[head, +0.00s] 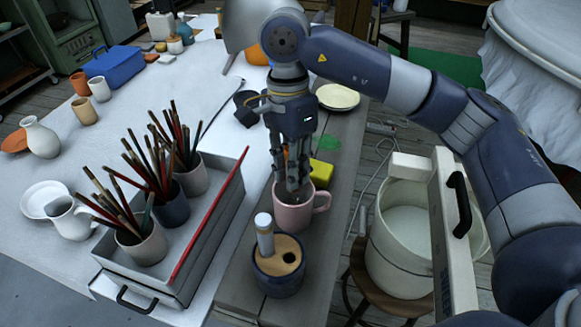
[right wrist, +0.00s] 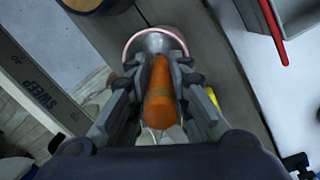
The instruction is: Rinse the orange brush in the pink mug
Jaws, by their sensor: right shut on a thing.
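The pink mug (head: 296,216) stands upright on the grey wooden bench, its handle to the right. My right gripper (head: 292,182) points down at the mug's mouth, with its fingertips at or just inside the rim. It is shut on the orange brush (head: 286,153), of which only a sliver shows between the fingers. In the right wrist view the orange handle (right wrist: 160,95) lies between the two fingers (right wrist: 158,78), and the mug's pink rim (right wrist: 156,32) is beyond it. The brush's lower end is hidden, so I cannot tell how deep it reaches. My left gripper is not in view.
A dark blue pot (head: 278,275) with a wooden lid stands in front of the mug. A yellow sponge (head: 321,172) lies close behind it. A grey tray (head: 180,285) with brush cups is at left. A white bucket (head: 385,250) stands on a stool at right.

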